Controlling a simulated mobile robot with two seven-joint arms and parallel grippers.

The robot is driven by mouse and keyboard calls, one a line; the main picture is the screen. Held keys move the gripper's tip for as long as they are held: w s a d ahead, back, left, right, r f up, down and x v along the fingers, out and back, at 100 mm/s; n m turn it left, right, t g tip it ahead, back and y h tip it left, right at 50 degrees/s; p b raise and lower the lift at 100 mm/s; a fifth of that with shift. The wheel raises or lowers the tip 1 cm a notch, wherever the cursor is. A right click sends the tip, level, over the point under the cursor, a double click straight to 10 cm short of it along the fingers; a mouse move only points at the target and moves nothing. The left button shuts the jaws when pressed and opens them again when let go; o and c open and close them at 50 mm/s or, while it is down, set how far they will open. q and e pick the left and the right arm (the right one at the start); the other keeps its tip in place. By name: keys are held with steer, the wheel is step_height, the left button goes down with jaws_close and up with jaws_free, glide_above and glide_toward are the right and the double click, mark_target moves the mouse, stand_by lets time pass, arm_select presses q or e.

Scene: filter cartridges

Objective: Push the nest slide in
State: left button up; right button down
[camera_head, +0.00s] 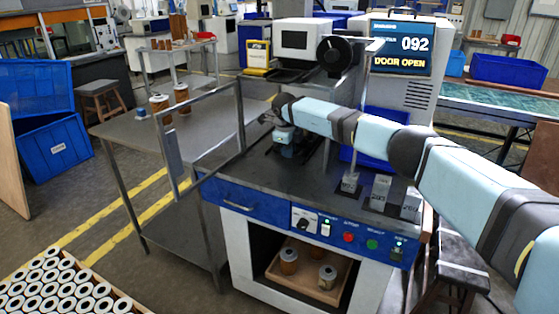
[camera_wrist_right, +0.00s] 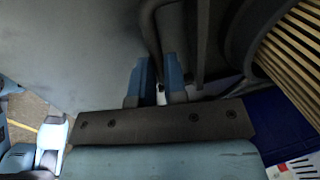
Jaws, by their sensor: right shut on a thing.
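My right gripper (camera_head: 284,138) hangs from my arm over the dark top of the test machine (camera_head: 245,185), behind the front panel. In the right wrist view my gripper (camera_wrist_right: 160,88) has its two blue-grey fingers close about a dark bar-like handle (camera_wrist_right: 152,35); the contact itself is dark and partly hidden. The nest slide is mostly hidden in the head view by my wrist and gripper. A part with tan pleats and a dark rim, like a filter cartridge (camera_wrist_right: 288,48), is close by on the right in the wrist view. My left gripper is not in view.
The machine's screen (camera_head: 402,48) reads 092 and DOOR OPEN. A grey door frame (camera_head: 170,150) stands out at the left. Buttons line the front panel (camera_head: 340,235). Cartridges sit in a lower tray (camera_head: 309,284); a crate of white-topped cylinders (camera_head: 60,285) is at lower left.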

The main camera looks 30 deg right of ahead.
steer(key=shift+w+d, duration=0.15)
steer(key=shift+d+r, duration=0.1)
steer(key=shift+r, duration=0.1)
steer(key=shift+d, duration=0.1)
steer(key=c, duration=1.2)
jaws_free()
steer(key=shift+w, duration=0.15)
steer(key=shift+o, duration=0.2)
steer(key=shift+f, duration=0.15)
